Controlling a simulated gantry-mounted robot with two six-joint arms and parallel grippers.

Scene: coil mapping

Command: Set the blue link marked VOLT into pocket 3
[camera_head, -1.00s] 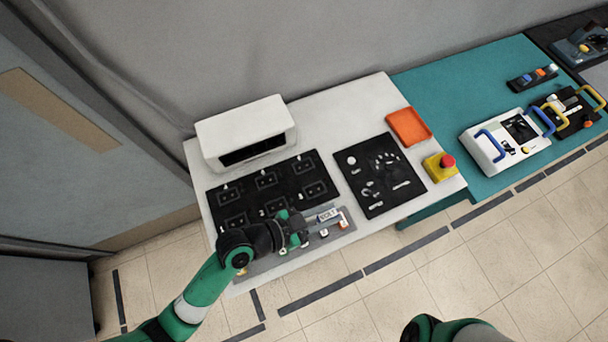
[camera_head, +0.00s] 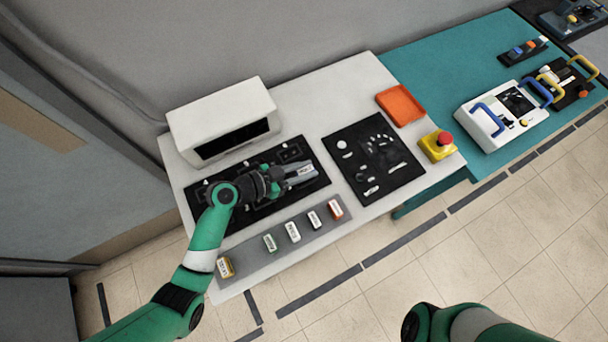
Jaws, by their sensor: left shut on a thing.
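My left gripper (camera_head: 302,174) is shut on a small link with a white label (camera_head: 305,169), held over the right part of the black pocket board (camera_head: 240,216). The label's lettering is too small to read surely, and the link's body colour is mostly hidden by the jaws. My gripper and forearm cover several pockets, and the pocket numbers are not readable. I cannot tell whether the link touches the board. My right arm shows at the bottom edge, with its gripper out of view.
A grey strip (camera_head: 250,262) in front holds several labelled links, among them an orange one (camera_head: 226,267) and a red one (camera_head: 336,209). A white box (camera_head: 222,112) stands behind the board. A black panel (camera_head: 372,160), orange tray (camera_head: 401,104) and red-topped yellow button (camera_head: 438,146) are right.

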